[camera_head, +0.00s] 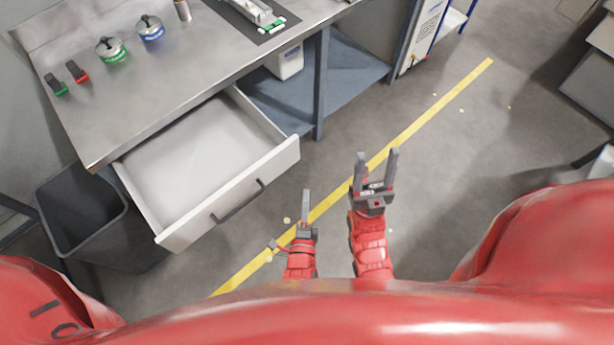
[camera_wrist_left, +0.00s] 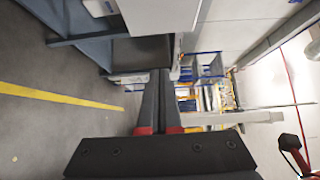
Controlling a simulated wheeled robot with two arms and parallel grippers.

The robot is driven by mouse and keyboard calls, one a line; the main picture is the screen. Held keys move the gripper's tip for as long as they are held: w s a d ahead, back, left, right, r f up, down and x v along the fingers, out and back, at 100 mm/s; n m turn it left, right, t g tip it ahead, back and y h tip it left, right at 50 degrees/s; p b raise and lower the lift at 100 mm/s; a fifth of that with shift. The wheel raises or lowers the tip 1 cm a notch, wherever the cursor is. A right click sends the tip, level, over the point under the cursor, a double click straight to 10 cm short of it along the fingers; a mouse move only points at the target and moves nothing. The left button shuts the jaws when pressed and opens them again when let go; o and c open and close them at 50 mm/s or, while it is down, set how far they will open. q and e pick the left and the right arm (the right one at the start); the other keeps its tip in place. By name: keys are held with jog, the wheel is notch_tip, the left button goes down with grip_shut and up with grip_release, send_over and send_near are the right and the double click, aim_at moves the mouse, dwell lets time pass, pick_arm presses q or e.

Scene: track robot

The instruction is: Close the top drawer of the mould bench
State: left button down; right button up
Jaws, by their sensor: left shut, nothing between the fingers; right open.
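The mould bench (camera_head: 190,55) has a steel top and stands at the upper left in the head view. Its top drawer (camera_head: 283,157) is pulled out, white and empty inside, with a dark bar handle (camera_head: 238,202) on its front. My left gripper (camera_head: 305,193) is shut and empty, to the right of the drawer front and apart from it in the head view. In the left wrist view the shut fingers (camera_wrist_left: 157,85) point ahead beside a white panel at the top. My right gripper (camera_head: 377,155) is open and empty, further right over the floor.
A dark bin (camera_head: 80,205) stands left of the drawer. On the bench top are red and green clips, a green-banded pot (camera_head: 111,50) and a blue-banded pot (camera_head: 150,28). A blue lower shelf (camera_head: 345,75) lies under the bench. Yellow-lined floor (camera_head: 430,115) is open at right.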

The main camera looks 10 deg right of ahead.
pick_arm(q)
jog(key=p, duration=0.2)
send_near(298, 151)
jog(key=w+d, duration=0.2)
jog(key=d, duration=0.2)
jog(key=w+a, duration=0.1)
jog(key=w, duration=0.1)
jog(key=w+a+p, duration=0.1)
jog(key=shift+w+a+f, duration=0.15)
jog(key=shift+w+a, duration=0.2)
jog(key=shift+w, duration=0.05)
